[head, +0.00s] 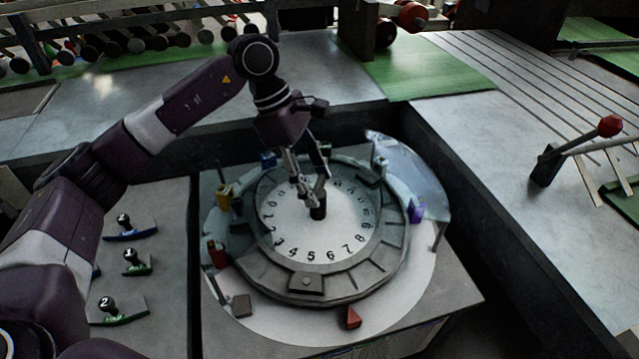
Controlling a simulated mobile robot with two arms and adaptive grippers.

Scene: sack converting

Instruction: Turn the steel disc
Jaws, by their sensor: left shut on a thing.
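The steel disc (318,235) is a round, pale plate with black numbers around its face, set inside a dark grey ring (340,277). A short dark knob (318,211) stands up near its middle. My left gripper (313,194) reaches down from above and is shut on the knob. Its fingers and wrist hide the upper part of the disc and some of its numbers. My right gripper is not in the view.
Small coloured blocks stand around the ring, among them a red one (352,318) and a purple one (416,209). A clear curved guard (412,165) rises at the right. Numbered stamps (123,222) lie at left. A red-knobbed lever (609,126) stands far right.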

